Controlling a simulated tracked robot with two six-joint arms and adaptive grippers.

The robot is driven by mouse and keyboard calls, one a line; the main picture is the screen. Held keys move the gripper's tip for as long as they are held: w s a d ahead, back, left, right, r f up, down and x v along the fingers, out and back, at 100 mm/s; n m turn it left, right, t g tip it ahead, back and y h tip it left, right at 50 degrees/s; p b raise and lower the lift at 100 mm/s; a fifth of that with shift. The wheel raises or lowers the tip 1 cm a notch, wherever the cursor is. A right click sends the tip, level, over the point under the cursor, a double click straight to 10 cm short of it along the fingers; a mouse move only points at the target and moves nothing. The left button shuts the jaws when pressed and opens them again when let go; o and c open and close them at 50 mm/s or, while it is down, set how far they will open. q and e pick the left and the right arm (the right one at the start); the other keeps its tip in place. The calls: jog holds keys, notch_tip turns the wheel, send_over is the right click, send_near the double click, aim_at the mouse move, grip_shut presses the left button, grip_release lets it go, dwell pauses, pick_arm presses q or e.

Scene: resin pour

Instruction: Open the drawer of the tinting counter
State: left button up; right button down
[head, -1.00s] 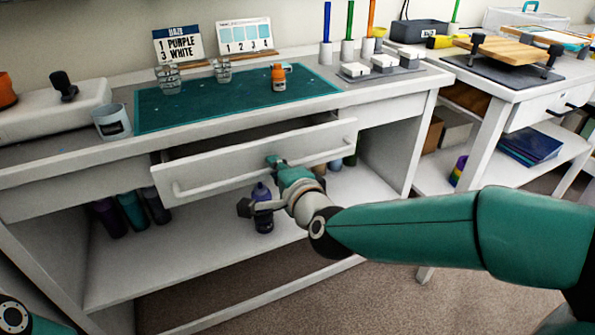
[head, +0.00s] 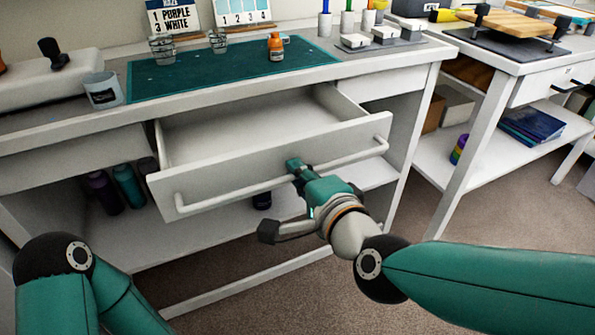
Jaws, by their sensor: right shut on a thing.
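The tinting counter (head: 105,133) is a white bench with a drawer (head: 225,162) pulled well out at its front. The inside of the drawer that shows is bare. A long white bar handle (head: 228,199) runs along the drawer front. My right gripper (head: 298,172) is at the middle of this handle and shut on it, and its fingertips are partly hidden behind its own body. Part of my left arm shows at the lower left, but its gripper is not in view.
A teal mat (head: 200,78) on the counter holds an orange bottle (head: 275,46) and clear cups. Bottles (head: 128,186) stand on the shelf below. A second bench (head: 478,140) is at the right. Carpet is clear in front.

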jog(key=c, duration=1.2)
grip_release()
jog(key=shift+a+f, duration=0.1)
jog(key=shift+f, duration=0.1)
jog(key=shift+r, duration=0.1)
jog(key=shift+s, duration=0.1)
jog(key=v, duration=1.2)
